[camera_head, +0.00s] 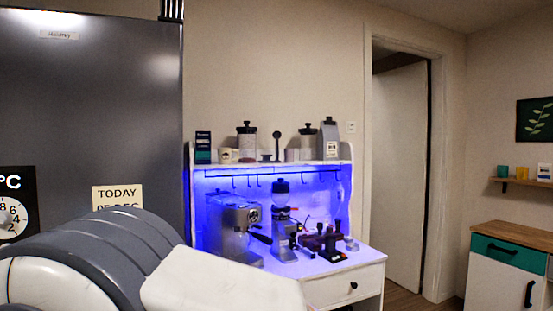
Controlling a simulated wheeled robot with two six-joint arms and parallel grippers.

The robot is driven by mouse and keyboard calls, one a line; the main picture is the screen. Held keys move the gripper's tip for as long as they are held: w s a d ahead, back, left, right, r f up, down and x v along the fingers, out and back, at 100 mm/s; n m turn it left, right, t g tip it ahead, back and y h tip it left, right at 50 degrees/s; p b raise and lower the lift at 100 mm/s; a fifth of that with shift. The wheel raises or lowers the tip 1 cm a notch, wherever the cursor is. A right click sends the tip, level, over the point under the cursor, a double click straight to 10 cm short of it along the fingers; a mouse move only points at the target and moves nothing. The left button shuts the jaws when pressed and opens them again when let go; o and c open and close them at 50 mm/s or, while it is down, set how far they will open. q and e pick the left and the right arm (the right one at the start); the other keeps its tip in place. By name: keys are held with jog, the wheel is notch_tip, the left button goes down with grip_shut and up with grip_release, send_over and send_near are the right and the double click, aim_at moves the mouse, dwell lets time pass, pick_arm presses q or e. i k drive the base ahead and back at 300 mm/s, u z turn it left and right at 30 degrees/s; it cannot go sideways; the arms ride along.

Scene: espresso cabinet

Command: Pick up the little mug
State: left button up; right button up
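A small pale cup (226,155) stands on the top shelf of the espresso cabinet (206,174), towards its left end. It looks like the little mug, but it is too small here to make out a handle. Another pale cup-like item (292,155) stands further right on the same shelf. Neither of my grippers is in view. A large white and grey part, likely my arm, fills the lower left and hides what is behind it.
An espresso machine (236,226), a grinder (283,225) and a dark stand of tools (325,241) crowd the blue-lit counter. Jars (247,143) and a bag (329,139) stand on the shelf. A grey fridge (100,95) blocks the left. A wooden-topped cabinet (515,240) stands right.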

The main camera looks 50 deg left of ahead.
aim_at(225, 154)
jog(key=i, duration=1.45)
jog(key=u, duration=0.65)
jog(key=i, duration=0.75)
jog(key=u, duration=0.7)
